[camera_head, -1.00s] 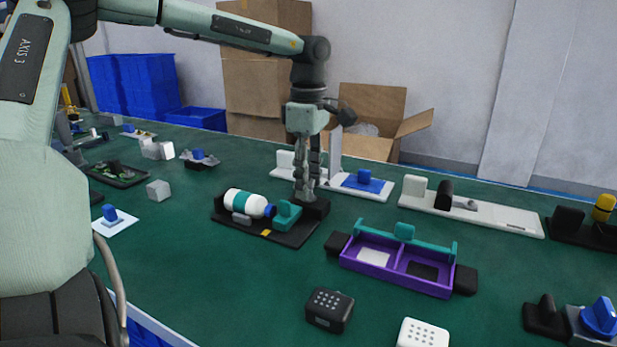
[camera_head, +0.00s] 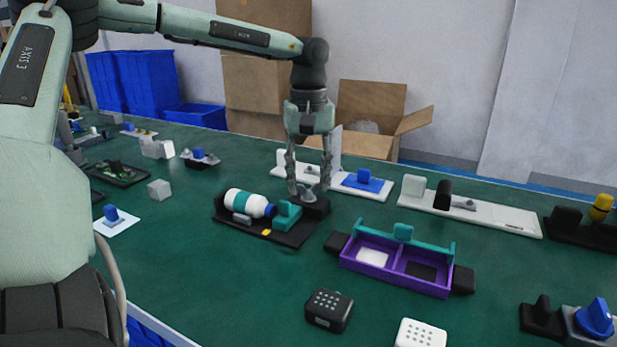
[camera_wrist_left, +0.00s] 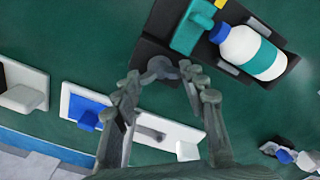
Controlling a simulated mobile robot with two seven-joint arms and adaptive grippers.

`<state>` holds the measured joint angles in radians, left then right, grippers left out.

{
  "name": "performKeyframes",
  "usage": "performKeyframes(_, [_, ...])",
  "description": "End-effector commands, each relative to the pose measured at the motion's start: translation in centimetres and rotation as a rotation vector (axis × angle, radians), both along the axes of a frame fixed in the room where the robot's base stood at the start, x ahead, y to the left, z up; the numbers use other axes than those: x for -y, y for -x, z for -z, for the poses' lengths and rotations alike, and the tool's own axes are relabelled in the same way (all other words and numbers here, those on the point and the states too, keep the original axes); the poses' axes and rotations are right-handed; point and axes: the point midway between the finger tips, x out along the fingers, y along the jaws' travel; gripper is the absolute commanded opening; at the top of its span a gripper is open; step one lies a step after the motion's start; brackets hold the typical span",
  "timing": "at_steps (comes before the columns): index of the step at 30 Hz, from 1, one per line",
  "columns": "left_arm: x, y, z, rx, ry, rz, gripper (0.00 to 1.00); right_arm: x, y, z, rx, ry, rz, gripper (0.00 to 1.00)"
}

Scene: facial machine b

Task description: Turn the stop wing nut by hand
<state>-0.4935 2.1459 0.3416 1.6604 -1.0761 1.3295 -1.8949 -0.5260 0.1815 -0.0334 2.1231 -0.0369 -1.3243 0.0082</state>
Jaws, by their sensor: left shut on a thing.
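The grey stop wing nut (camera_head: 309,196) is at the right end of the black fixture (camera_head: 262,229), beside the teal block (camera_head: 287,213). My left gripper (camera_head: 309,190) points down over it, one finger on each side. In the left wrist view, the wing nut (camera_wrist_left: 160,69) spans the gap between the fingertips of my left gripper (camera_wrist_left: 163,82), and the jaws are shut on it. The fingers partly hide the contact. A white bottle (camera_head: 245,204) with a teal band and blue cap lies on the fixture. My right gripper is not in view.
A purple tray (camera_head: 396,268) stands to the right front of the fixture. White bases (camera_head: 470,214) with blocks are behind and to the right. A black box (camera_head: 329,310) and a white box (camera_head: 420,335) sit in front. Green table is clear left of them.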

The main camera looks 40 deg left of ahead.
Motion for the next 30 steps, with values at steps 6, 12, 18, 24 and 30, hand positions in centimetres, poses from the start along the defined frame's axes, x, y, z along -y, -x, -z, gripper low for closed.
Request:
performKeyframes(6, [-0.1,-0.3,-0.6,0.013,-0.004,0.207,0.13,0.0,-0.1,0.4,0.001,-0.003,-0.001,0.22])
performKeyframes(12, [-0.1,-0.4,-0.6,0.014,-0.005,0.383,0.13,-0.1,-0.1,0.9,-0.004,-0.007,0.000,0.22])
performKeyframes(18, [-0.1,-0.4,-0.6,0.014,-0.006,0.527,0.13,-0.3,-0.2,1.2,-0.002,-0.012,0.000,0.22])
performKeyframes(24, [-0.1,-0.4,-0.7,0.015,-0.007,0.624,0.13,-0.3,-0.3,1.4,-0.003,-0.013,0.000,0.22])
performKeyframes(30, [-0.1,-0.4,-0.7,0.014,-0.007,0.674,0.13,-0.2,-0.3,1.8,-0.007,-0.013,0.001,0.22])
